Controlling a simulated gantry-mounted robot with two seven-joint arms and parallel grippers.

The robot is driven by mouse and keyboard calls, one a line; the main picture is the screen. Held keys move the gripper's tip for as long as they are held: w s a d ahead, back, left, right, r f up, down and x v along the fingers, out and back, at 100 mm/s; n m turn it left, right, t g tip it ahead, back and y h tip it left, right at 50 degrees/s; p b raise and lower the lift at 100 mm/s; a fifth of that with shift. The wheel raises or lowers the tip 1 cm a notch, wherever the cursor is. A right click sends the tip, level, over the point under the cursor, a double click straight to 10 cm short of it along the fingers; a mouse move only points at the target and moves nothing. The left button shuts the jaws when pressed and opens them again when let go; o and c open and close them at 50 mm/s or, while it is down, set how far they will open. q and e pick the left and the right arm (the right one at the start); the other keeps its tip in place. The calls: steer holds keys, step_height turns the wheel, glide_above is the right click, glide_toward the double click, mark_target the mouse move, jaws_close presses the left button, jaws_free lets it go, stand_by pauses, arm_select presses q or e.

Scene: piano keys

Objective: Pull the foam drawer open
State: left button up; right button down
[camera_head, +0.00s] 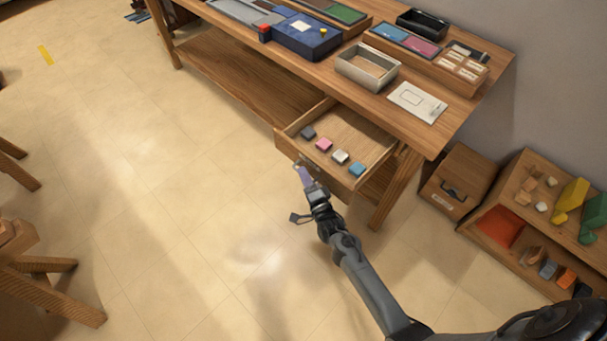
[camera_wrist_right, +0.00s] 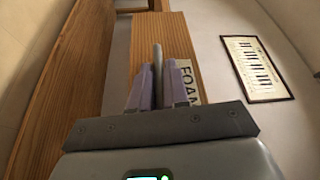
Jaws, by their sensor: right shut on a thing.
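The foam drawer (camera_head: 350,131) stands pulled out from under the workbench in the head view. It holds several small foam blocks, among them a pink one (camera_head: 323,145) and a blue one (camera_head: 357,169). My right gripper (camera_head: 303,170) is at the drawer's front face, shut on its handle. My left gripper is not in view.
The workbench top (camera_head: 385,103) carries a grey open box (camera_head: 367,67), a blue device (camera_head: 300,34) and trays. A wooden box (camera_head: 458,180) and a shelf of coloured blocks (camera_head: 540,215) stand right of the drawer. Floor left of the drawer is clear.

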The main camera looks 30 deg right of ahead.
steer(key=c, duration=1.2)
jaws_free()
steer(key=shift+s, duration=0.1)
steer(key=s+a+p, duration=0.1)
steer(key=s+p, duration=0.1)
steer(key=s, duration=0.8)
steer(key=shift+s+a+f+p, duration=0.2)
steer(key=shift+s+f+p, duration=0.1)
steer(key=shift+f, duration=0.1)
